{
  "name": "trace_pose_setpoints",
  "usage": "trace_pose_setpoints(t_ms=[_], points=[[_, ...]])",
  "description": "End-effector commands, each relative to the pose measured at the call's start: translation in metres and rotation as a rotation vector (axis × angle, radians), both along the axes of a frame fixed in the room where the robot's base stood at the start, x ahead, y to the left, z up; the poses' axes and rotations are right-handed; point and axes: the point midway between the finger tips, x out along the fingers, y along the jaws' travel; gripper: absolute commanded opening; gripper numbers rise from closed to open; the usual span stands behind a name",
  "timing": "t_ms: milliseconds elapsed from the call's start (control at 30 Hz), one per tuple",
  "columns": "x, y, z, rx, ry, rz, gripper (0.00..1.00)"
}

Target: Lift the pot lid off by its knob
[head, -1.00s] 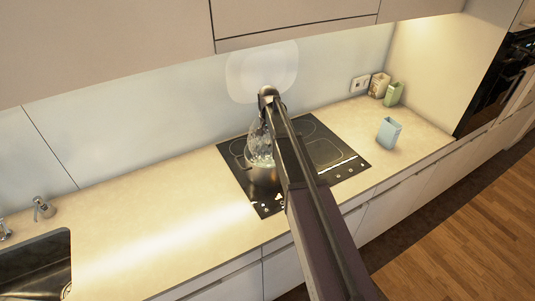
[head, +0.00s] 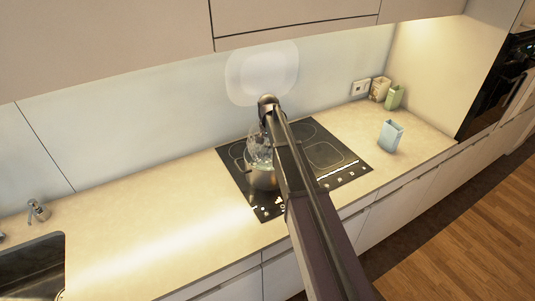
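A metal pot (head: 264,181) stands on the black hob, partly hidden by my arm. A clear, glassy shape, which looks like the pot lid (head: 259,152), shows just above the pot at the left side of my arm. It appears steeply tilted, and I cannot tell whether it touches the pot's rim. Its knob is not visible. My gripper (head: 264,127) is at the end of my arm, above the pot and close to the glassy shape. My wrist mostly hides it, so its fingers and any hold on the knob cannot be made out.
The hob (head: 325,153) is otherwise bare. A light blue container (head: 390,136) stands right of it, with a green container (head: 394,97) and a beige one (head: 379,89) in the back corner. The counter (head: 160,215) to the left is clear up to the sink (head: 35,270). Upper cabinets (head: 110,45) overhang.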

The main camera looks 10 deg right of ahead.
Motion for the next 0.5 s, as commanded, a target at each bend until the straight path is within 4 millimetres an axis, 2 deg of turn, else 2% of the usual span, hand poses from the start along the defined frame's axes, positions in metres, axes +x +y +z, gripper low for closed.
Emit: trace_pose_setpoints(t_ms=[67,167,300,367,500], points=[[0.0,0.0001,0.0,0.0,0.0,0.0,0.85],[0.0,0.0002,0.0,0.0,0.0,0.0,0.58],[0.0,0.0002,0.0,0.0,0.0,0.0,0.16],[-0.0001,0.0003,-0.0001,0.0,0.0,0.0,0.0],[0.0,0.0003,0.0,0.0,0.0,0.0,0.0]])
